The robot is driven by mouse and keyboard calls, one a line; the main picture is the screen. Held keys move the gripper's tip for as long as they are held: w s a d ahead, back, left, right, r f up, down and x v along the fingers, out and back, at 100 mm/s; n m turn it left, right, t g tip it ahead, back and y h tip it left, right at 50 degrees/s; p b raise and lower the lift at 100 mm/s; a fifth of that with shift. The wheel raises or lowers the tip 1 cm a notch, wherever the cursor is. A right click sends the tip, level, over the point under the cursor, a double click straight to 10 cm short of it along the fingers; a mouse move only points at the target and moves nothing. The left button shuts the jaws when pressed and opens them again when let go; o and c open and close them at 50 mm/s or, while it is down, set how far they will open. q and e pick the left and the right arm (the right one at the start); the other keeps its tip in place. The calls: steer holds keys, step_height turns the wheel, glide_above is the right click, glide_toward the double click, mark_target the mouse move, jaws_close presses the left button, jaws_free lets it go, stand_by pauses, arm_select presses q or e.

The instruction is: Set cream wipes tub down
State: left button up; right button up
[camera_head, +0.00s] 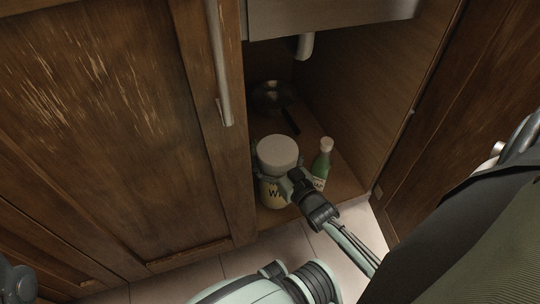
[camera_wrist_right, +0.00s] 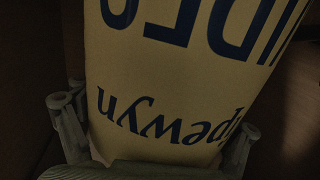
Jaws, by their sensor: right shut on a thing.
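The cream wipes tub (camera_head: 277,152) has a pale lid and a cream body with dark lettering. It is upright in the head view, at the front of the open cabinet's floor. My right gripper (camera_head: 282,176) is shut on it, and my arm reaches in from the lower right. In the right wrist view the tub (camera_wrist_right: 185,75) fills the space between the two fingers, its lettering upside down. I cannot tell whether its base touches the cabinet floor (camera_head: 343,182).
A green bottle (camera_head: 321,163) with a pale cap stands just right of the tub. A dark pan (camera_head: 272,96) lies farther back. A closed door (camera_head: 110,130) with a long handle (camera_head: 219,65) is on the left, and an open door (camera_head: 455,120) on the right.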

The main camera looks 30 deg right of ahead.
mark_target(277, 174)
steer(key=shift+r, duration=0.2)
steer(key=shift+f, duration=0.15)
steer(key=o, duration=1.7)
steer(key=s+p, duration=0.1)
steer(key=s, duration=0.7)
steer(key=s+p, duration=0.1)
steer(key=s, duration=0.3)
steer(key=shift+a+r+p, duration=0.2)
steer(key=shift+r+p, duration=0.15)
steer(key=shift+r, duration=0.05)
